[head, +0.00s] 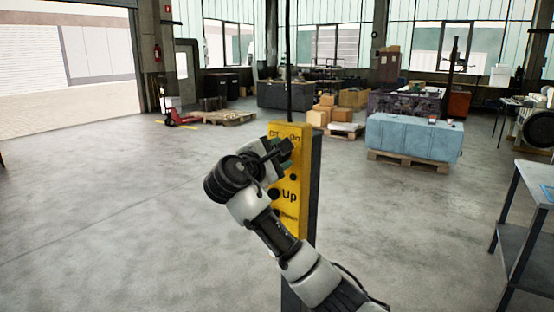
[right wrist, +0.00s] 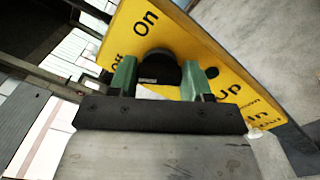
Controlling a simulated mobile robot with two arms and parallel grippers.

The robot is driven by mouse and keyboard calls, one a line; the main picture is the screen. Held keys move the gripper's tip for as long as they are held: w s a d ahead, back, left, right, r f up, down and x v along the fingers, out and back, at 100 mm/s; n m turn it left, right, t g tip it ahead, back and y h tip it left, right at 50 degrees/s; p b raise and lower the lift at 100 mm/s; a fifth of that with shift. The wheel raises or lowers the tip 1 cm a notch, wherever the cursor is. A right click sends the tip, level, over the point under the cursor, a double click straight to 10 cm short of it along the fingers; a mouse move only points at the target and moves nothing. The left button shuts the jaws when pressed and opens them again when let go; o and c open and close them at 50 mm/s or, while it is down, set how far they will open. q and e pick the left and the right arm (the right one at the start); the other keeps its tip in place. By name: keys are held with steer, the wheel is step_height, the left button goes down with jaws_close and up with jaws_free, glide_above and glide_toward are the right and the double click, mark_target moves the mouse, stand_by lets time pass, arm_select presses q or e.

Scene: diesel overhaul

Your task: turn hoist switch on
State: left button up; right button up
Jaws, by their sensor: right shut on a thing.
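The yellow hoist control box (head: 305,170) stands upright in the middle of the head view, with "On" at its top right and an "Up" label lower down. Its yellow face also fills the upper right wrist view (right wrist: 212,58). A black round switch knob (right wrist: 160,64) sits between "Off" and "On". My right gripper (head: 284,152) is at the top of the box. In the right wrist view its green fingers (right wrist: 158,74) are on either side of the knob, shut on it. The knob's pointing direction cannot be made out. My left gripper is not in view.
A metal workbench (head: 534,182) stands at the right edge. A blue block (head: 410,138) rests on a pallet farther back, near cardboard boxes (head: 352,97). A red pallet jack (head: 180,119) is at the back left. The floor to the left is clear.

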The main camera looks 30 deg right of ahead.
steer(key=m+b, duration=0.1)
steer(key=m, duration=0.1)
steer(key=m+b, duration=0.2)
steer(key=shift+f+m, duration=0.3)
steer(key=shift+f, duration=0.05)
steer(key=m+b, duration=0.2)
steer(key=m, duration=0.1)
steer(key=shift+f+m, duration=0.15)
steer(key=shift+m, duration=0.15)
steer(key=m+b, duration=0.2)
steer(key=m, duration=0.1)
steer(key=shift+m+b, duration=0.95)
steer(key=shift+m, duration=0.85)
steer(key=o, duration=0.9)
steer(key=b+v, duration=0.2)
steer(key=v, duration=0.9)
steer(key=shift+w+b, duration=0.1)
steer(key=shift+b, duration=0.2)
